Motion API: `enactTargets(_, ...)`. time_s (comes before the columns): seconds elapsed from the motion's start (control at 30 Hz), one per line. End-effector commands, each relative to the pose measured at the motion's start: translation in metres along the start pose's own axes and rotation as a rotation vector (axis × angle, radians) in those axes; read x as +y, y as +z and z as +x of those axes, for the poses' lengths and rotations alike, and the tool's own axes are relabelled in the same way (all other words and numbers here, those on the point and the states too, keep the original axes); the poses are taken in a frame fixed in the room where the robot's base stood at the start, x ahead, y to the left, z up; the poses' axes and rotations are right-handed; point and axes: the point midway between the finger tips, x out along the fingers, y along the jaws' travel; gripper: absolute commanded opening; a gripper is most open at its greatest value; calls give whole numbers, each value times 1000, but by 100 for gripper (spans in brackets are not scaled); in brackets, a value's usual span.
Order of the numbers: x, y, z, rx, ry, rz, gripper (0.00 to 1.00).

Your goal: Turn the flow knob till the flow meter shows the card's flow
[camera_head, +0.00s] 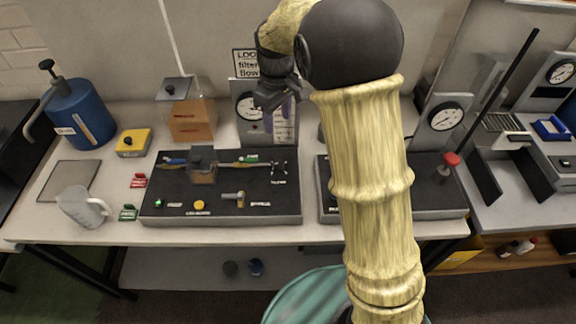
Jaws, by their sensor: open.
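My gripper (274,94) hangs at the upper middle, in front of the grey gauge panel, open, with nothing visible between its fingers. A round white dial gauge (248,106) on this panel is partly hidden by it. A clear upright strip with purplish marks (284,122) stands at the panel's right; I cannot tell whether it is the flow meter. A printed card (243,61) behind shows only partly readable words. I cannot tell which part is the flow knob.
A blue pump tank (78,112), amber-filled box (187,112), yellow box (133,142) and clear jug (82,206) stand at left. My arm covers part of the second black board (440,200). A red-topped part (450,164) and another dial (445,117) are at right.

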Motion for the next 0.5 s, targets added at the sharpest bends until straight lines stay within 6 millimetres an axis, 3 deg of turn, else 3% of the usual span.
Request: enactTargets(0.5,-8,-9,6,-6,-3,-39,50)
